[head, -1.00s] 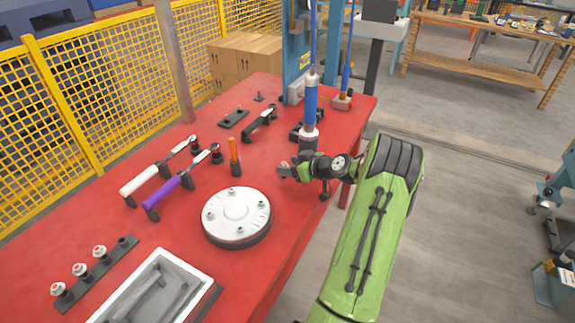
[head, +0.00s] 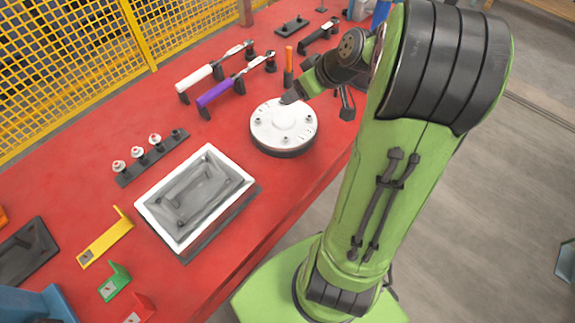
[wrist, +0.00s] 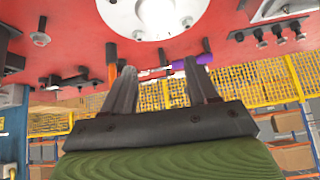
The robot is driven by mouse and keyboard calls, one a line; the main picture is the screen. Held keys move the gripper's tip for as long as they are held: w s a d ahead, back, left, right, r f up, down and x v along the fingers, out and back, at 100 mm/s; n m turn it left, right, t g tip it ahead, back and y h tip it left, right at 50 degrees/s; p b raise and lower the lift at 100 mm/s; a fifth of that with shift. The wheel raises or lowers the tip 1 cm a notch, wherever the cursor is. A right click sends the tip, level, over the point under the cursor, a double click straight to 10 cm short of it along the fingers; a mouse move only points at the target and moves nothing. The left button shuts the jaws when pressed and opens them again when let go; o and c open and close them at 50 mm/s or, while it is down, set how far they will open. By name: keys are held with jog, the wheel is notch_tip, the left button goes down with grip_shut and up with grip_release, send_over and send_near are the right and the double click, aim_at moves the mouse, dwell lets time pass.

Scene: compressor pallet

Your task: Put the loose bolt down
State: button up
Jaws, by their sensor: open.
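My gripper (head: 291,97) is low over the back edge of the round pale cover (head: 268,128), which has several bolt heads on its top. In the wrist view my gripper (wrist: 163,88) has its two fingers spread, with nothing between them. The cover's pale face (wrist: 160,14) is beyond the fingertips there. A dark rack (head: 153,160) holds pale-topped bolts, and its right-end holder looks dark and bare. Which bolt is the loose one I cannot tell; none is in my gripper.
A white-rimmed grey tray (head: 152,208) stands in front of the rack. A white-handled wrench (head: 195,78), a purple-handled wrench (head: 216,94) and an orange-handled tool (head: 288,60) are behind the cover. Red tabletop is bare between tray and cover. A yellow fence (head: 60,70) runs behind.

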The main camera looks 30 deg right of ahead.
jog(key=s+a+r+g+h, duration=0.1)
jog(key=s+a+r, duration=0.1)
jog(key=s+a, duration=0.35)
jog(key=s+a+r+g, duration=0.1)
jog(key=s+a+r, duration=0.2)
jog(key=a, duration=0.5)
jog(key=s+a+m, duration=0.2)
jog(key=s+a, duration=0.1)
jog(key=s, duration=0.8)
jog(key=shift+h, duration=0.4)
